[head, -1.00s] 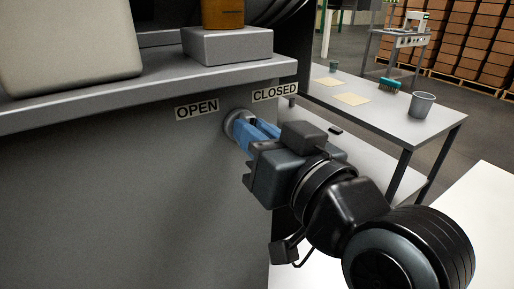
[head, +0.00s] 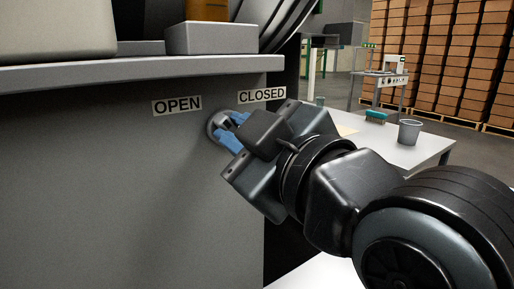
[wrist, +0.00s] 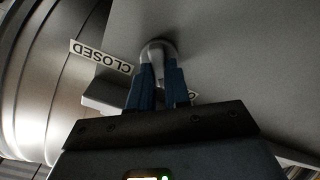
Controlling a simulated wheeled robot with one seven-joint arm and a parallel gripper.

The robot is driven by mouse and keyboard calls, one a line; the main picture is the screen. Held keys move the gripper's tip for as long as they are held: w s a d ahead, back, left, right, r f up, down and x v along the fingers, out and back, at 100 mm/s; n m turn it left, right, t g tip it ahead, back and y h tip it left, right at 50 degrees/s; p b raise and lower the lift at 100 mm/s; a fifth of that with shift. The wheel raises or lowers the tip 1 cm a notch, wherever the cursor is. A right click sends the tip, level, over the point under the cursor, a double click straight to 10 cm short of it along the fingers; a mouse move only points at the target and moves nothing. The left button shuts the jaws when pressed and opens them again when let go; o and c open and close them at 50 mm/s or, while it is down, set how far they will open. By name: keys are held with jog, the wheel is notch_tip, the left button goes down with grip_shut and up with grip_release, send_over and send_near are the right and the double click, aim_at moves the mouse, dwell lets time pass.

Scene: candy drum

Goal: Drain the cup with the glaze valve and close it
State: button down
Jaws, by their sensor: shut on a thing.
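The glaze valve (head: 217,122) is a round grey fitting on the front panel, below and between the OPEN label (head: 177,105) and the CLOSED label (head: 262,95). My gripper (head: 230,132) is at the valve, its blue fingers shut on the valve handle. In the wrist view, the grey handle (wrist: 158,62) runs between the two fingers, and the CLOSED label (wrist: 101,57) is to its left. The fingers and gripper body hide part of the handle, so its exact setting is unclear. An amber cup (head: 207,10) stands on a grey block above, cut off by the top edge.
The grey shelf (head: 130,72) juts out above the valve. To the right, a table holds a grey bucket (head: 409,132) and a teal brush (head: 376,116). Stacked boxes (head: 450,55) stand far behind. A large drum (wrist: 50,75) fills the wrist view's left side.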

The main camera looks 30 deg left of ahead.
jog(key=shift+f+n+b, duration=0.15)
jog(key=shift+n+b, duration=0.2)
jog(key=shift+n, duration=0.25)
jog(key=c, duration=1.1)
grip_release()
jog(key=shift+v, duration=3.9)
